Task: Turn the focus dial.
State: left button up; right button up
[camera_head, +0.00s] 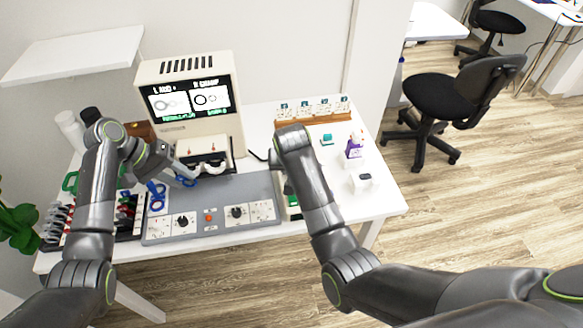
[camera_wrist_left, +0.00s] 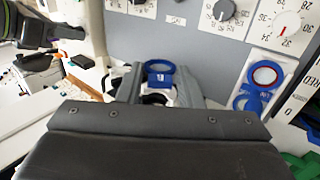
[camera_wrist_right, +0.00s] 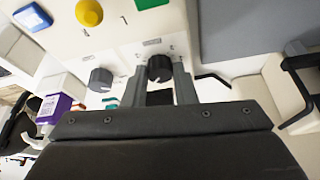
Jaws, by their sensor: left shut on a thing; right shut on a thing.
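The eye-test machine (camera_head: 190,100) stands at the back of the table, its screen (camera_head: 188,98) showing two rings, the left fainter. My right gripper (camera_wrist_right: 160,72) is shut on a black dial (camera_wrist_right: 160,67) on a white face in the right wrist view. A second black dial (camera_wrist_right: 101,80) is beside it, with small labels I cannot read. In the head view my right arm hides this dial. My left gripper (camera_head: 188,180) is shut on a blue ring-shaped lens (camera_wrist_left: 158,68), held near the grey control panel (camera_head: 212,196).
Another blue lens (camera_wrist_left: 264,76) lies on a white card beside the panel. The panel carries black knobs (camera_head: 236,212) and a red button (camera_head: 208,217). A black chair (camera_head: 445,96) is beyond.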

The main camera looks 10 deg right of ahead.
dwell(0.3)
jog(key=o, duration=1)
jog(key=v, duration=0.7)
jog(key=shift+r, duration=0.25)
jog(key=shift+f, duration=0.15)
